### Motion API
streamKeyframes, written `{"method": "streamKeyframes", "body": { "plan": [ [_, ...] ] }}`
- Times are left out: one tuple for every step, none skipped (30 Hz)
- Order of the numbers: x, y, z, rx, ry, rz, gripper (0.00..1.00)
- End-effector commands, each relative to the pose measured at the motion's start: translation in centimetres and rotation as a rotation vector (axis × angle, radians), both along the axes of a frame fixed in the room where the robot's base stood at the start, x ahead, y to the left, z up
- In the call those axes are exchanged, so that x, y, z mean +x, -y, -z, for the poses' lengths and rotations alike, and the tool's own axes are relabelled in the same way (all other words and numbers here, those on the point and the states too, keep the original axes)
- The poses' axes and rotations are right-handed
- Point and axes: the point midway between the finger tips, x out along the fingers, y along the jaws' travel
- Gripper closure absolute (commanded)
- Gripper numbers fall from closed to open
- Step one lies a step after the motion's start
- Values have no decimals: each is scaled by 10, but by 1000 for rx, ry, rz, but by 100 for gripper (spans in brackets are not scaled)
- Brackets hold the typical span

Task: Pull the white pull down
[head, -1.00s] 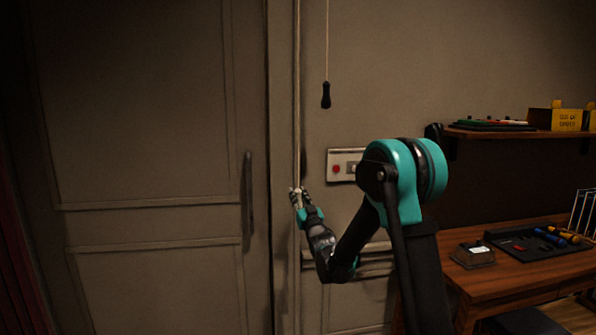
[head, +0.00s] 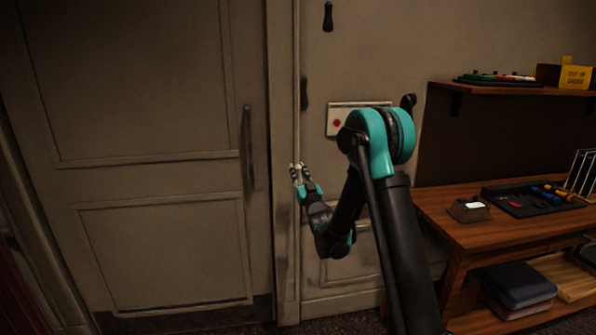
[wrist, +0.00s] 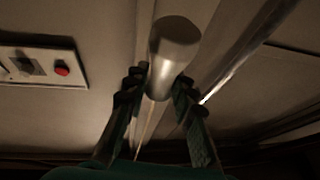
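The white pull shows in the wrist view as a pale, rounded cylinder (wrist: 173,48) between the two fingers of my gripper (wrist: 160,86). The fingers press against its sides near its narrower end. In the head view my gripper (head: 300,173) is in front of the door frame, lower than the red button, with a small pale bit of the pull between the fingertips. A pale cord (head: 297,90) runs straight up from there, out of the top of the picture. The fingers hide much of the pull in the head view.
A black pull (head: 328,17) hangs higher, to the right. A wall plate with a red button (head: 337,123) is right of my gripper. A closed door with a long handle (head: 248,150) is to the left. A wooden desk (head: 490,235) stands at the right.

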Motion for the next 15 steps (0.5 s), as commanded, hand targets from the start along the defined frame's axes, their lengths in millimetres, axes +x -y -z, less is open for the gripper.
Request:
{"method": "streamKeyframes", "body": {
  "plan": [
    [0, 0, 0, 0, 0, 0, 68],
    [0, 0, 0, 0, 0, 0, 65],
    [0, 0, 0, 0, 0, 0, 60],
    [0, 0, 0, 0, 0, 0, 59],
    [0, 0, 0, 0, 0, 0, 59],
    [0, 0, 0, 0, 0, 0, 59],
    [0, 0, 0, 0, 0, 0, 59],
    [0, 0, 0, 0, 0, 0, 59],
    [0, 0, 0, 0, 0, 0, 59],
    [0, 0, 0, 0, 0, 0, 59],
    [0, 0, 0, 0, 0, 0, 59],
    [0, 0, 0, 0, 0, 0, 59],
    [-1, 1, 1, 0, 0, 0, 59],
    [-3, 1, 1, 0, 0, 0, 59],
    [-6, 3, 3, 0, 0, 0, 59]
  ]
}}
